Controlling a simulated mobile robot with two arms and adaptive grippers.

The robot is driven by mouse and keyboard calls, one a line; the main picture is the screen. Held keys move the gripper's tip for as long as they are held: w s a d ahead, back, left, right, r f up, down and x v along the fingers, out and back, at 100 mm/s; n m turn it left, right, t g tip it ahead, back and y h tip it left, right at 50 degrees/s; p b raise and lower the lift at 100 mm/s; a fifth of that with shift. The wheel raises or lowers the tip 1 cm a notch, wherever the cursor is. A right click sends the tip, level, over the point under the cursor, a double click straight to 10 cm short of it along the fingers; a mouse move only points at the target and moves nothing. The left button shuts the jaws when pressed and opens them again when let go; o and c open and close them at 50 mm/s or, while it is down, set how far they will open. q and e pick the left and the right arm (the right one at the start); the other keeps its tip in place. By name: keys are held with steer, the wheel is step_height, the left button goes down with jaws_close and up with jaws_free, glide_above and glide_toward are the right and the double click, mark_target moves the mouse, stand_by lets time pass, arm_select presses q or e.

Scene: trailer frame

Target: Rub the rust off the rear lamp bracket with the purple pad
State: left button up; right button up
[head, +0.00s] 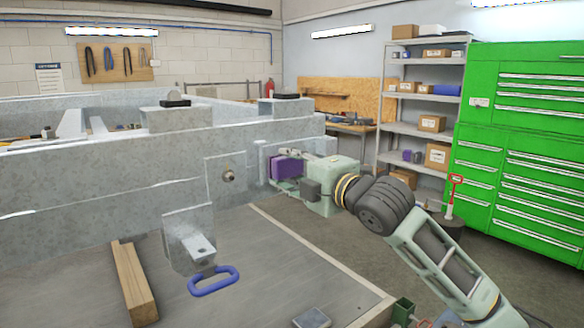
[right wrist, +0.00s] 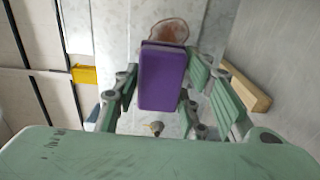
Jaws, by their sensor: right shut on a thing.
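The purple pad (head: 284,167) is held in my right gripper (head: 291,160), against or just in front of the grey metal frame's right end. In the right wrist view the purple pad (right wrist: 163,80) sits between the green fingers (right wrist: 160,98). A brown rust patch (right wrist: 168,31) shows on the pale metal just past the pad's far edge. The pad hides part of that metal, and I cannot tell if it touches it. In the head view the rust is not visible, and a narrow upright plate (head: 261,160), possibly the lamp bracket, stands left of the pad. My left gripper is not in view.
A bolt (head: 229,175) sticks out of a plate left of the pad. Lower left are a bracket (head: 187,236) with a blue loop (head: 214,281) and a wooden beam (head: 134,284). Shelves (head: 424,128) and a green cabinet (head: 520,150) stand behind at right.

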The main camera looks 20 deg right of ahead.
steer(key=shift+w+a+r+p, duration=0.1)
steer(key=shift+w+a+p, duration=0.1)
steer(key=shift+w+p, duration=0.3)
